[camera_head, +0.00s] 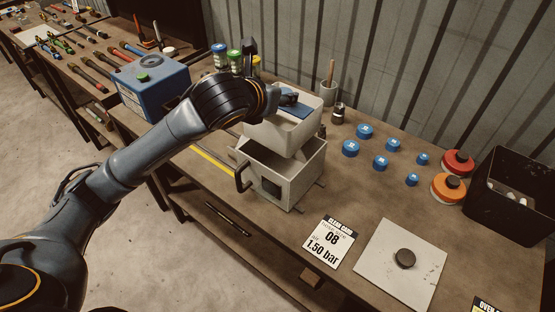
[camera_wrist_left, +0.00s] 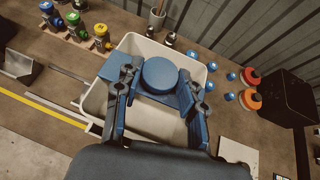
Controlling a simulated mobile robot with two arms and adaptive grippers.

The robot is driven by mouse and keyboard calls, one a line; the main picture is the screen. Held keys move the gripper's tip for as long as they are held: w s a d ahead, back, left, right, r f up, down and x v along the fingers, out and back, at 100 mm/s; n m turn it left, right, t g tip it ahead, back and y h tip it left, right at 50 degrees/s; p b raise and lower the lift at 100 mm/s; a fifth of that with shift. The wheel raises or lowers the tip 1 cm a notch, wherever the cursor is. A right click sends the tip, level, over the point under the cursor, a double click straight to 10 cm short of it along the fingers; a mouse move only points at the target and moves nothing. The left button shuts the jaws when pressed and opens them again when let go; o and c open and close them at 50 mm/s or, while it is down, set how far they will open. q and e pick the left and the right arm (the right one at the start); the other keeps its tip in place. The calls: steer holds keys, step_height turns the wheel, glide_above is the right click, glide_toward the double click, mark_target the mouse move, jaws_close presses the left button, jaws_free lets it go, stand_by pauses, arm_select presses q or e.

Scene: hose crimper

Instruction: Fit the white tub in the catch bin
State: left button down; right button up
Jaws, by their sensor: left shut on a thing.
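The white tub (camera_head: 285,138) is an open, pale box. It is just above the catch bin (camera_head: 302,175), tilted and turned a little against it, with its lower edge at the bin's mouth. The bin is a pale open box with a dark handle on its front, standing on the bench. My left gripper (camera_head: 289,98) reaches into the tub from above and is shut on a blue knobbed piece (camera_wrist_left: 158,75) inside it. The tub (camera_wrist_left: 160,124) fills the middle of the left wrist view and hides the bin there. My right gripper is not in view.
A blue box (camera_head: 150,85) stands left of the bin. Several blue caps (camera_head: 364,131) lie to the right, near red (camera_head: 458,162) and orange (camera_head: 448,187) discs. A grey cup (camera_head: 328,92) stands behind the tub. A black container (camera_head: 510,195) is far right.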

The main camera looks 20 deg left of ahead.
arm_select(q)
steer(key=f, duration=0.5)
steer(key=f+p, duration=0.1)
steer(key=f, duration=0.2)
steer(key=shift+s+d+f, duration=0.2)
steer(key=shift+s+d, duration=0.05)
steer(key=shift+s, duration=0.05)
step_height(320, 180, down, 4)
steer(key=shift+w+a+f, duration=0.1)
steer(key=shift+a, duration=0.05)
step_height(320, 180, down, 4)
steer(key=shift+f+p, duration=0.15)
steer(key=shift+p, duration=0.2)
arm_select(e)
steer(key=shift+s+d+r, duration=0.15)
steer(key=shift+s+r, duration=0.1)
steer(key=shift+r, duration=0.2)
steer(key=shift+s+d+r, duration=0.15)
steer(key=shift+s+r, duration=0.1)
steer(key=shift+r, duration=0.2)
arm_select(q)
steer(key=shift+f, duration=0.15)
steer(key=c, duration=1)
jaws_free()
steer(key=shift+o, duration=1)
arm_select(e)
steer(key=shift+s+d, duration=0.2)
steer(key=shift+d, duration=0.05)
